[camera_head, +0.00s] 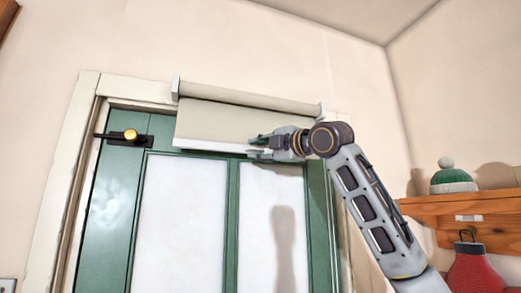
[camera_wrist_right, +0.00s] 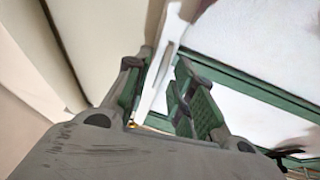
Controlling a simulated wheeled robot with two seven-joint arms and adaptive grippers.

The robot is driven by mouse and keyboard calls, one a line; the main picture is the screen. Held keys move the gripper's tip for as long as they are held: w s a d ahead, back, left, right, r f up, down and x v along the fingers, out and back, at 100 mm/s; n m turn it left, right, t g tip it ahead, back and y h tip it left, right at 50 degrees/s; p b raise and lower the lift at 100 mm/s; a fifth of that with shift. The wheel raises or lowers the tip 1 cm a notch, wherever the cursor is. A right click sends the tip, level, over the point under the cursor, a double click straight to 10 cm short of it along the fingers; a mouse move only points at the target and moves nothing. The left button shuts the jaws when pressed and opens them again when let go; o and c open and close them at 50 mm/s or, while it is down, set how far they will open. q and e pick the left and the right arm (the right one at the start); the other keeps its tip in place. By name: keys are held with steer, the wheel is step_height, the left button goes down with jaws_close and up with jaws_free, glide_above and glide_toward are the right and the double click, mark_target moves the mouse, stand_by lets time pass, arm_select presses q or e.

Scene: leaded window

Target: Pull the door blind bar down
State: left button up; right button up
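The door blind (camera_head: 215,122) hangs a short way down from its roller (camera_head: 245,97) over the top of the green door. Its pale bar (camera_head: 205,148) runs along the lower edge. My right gripper (camera_head: 254,147) is at the bar's right end, one finger above it and one below. In the right wrist view the gripper (camera_wrist_right: 158,70) has its green-padded fingers spread, with the white bar (camera_wrist_right: 156,88) running between them. A gap shows beside the bar; firm contact is not visible. My left gripper is not in view.
The green door (camera_head: 118,215) with pale glass panes fills the area below the blind. A brass-knobbed latch (camera_head: 131,135) sits at its upper left. A wooden shelf (camera_head: 465,205) with a knit hat (camera_head: 453,179) and a hanging red item (camera_head: 480,268) is at the right.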

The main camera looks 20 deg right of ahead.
steer(key=shift+r, duration=0.1)
jaws_close()
